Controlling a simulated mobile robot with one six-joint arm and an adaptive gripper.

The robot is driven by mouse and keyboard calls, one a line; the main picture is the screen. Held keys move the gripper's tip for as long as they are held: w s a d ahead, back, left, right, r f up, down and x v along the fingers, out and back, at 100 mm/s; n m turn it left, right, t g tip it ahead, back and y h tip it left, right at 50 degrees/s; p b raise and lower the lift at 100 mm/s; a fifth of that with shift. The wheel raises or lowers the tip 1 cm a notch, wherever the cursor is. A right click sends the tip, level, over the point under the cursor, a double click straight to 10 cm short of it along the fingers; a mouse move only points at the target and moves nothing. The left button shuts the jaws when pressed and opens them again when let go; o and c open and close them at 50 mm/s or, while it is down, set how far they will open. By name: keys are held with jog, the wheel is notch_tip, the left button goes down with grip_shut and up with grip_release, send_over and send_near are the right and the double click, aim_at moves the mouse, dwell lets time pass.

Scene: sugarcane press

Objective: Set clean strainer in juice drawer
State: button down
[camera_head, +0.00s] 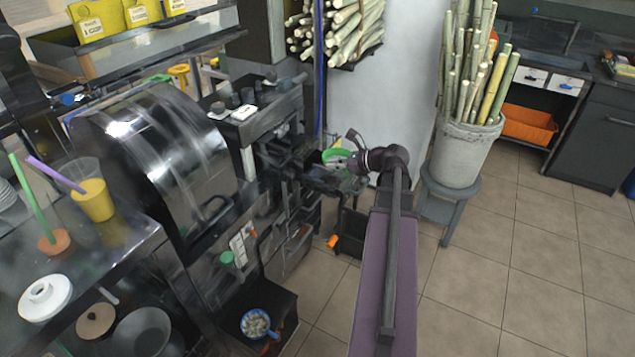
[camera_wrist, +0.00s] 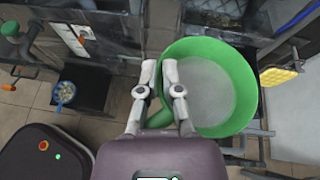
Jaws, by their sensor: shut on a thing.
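My gripper (camera_wrist: 162,65) is shut on the handle of a green-rimmed strainer (camera_wrist: 244,85). The strainer's round pale mesh looks empty. In the camera_head view the strainer (camera_head: 338,155) is a small green shape beside the press, partly hidden by my gripper (camera_head: 353,160). A dark, drawer-like ledge (camera_head: 283,298) juts out low at the press front; I cannot tell for sure that it is the juice drawer. The strainer is apart from this ledge.
The press (camera_head: 160,150) with its curved metal cover stands at left. A dark bin (camera_head: 350,228) is below my gripper. A bucket of cane (camera_head: 462,150) stands on a grey stool (camera_head: 440,205). The tiled floor (camera_head: 530,260) at right is clear.

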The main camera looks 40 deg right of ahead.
jog(key=f+b, duration=0.1)
jog(key=f, duration=0.1)
jog(key=f+b, duration=0.2)
jog(key=shift+s+d+f, duration=0.1)
jog(key=shift+s+f, duration=0.1)
jog(key=shift+f, duration=0.2)
jog(key=shift+w, duration=0.1)
jog(key=w+d+b, duration=0.1)
jog(key=w+d, duration=0.1)
jog(key=w, duration=0.5)
jog(key=w+d+f+b, duration=0.1)
jog(key=w+d, duration=0.1)
jog(key=w, duration=0.6)
jog(key=shift+w+f, duration=0.2)
jog(key=shift+a+f+b, duration=0.1)
jog(key=shift+f+b, duration=1.65)
jog(key=shift+f, duration=0.05)
jog(key=shift+f+b, duration=0.25)
jog(key=shift+b, duration=0.05)
jog(key=c, duration=0.8)
grip_release()
